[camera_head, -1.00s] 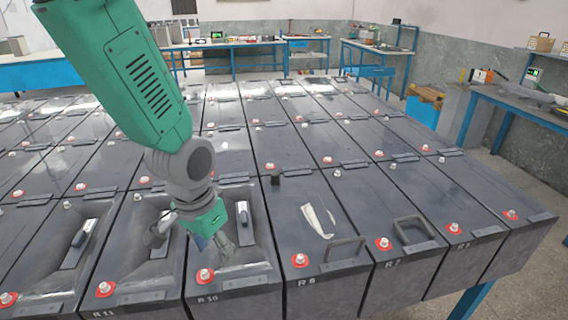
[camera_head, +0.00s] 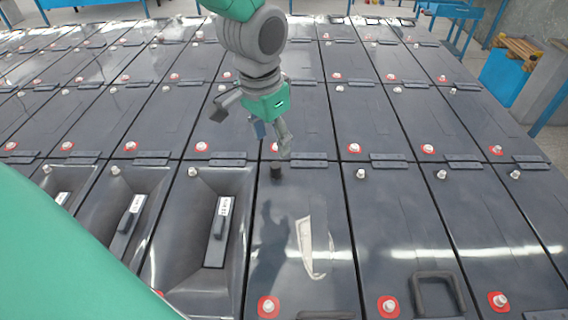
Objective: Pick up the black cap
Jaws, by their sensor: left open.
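The black cap (camera_head: 276,171) is a small dark upright cylinder near the far end of a battery top (camera_head: 290,205). My left gripper (camera_head: 252,130) hangs above the batteries with its fingers spread and nothing between them. In the picture, one finger ends just above the cap and slightly right of it. I cannot tell the exact height gap; the gripper appears apart from the cap. The gripper's shadow falls on the same battery top. My right gripper is not in view.
Rows of dark batteries with pale terminals and red rings fill the view. A torn pale label (camera_head: 310,248) lies on the cap's battery. A black handle (camera_head: 437,294) stands to the right. Recessed batteries with a labelled black part (camera_head: 219,232) are at left.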

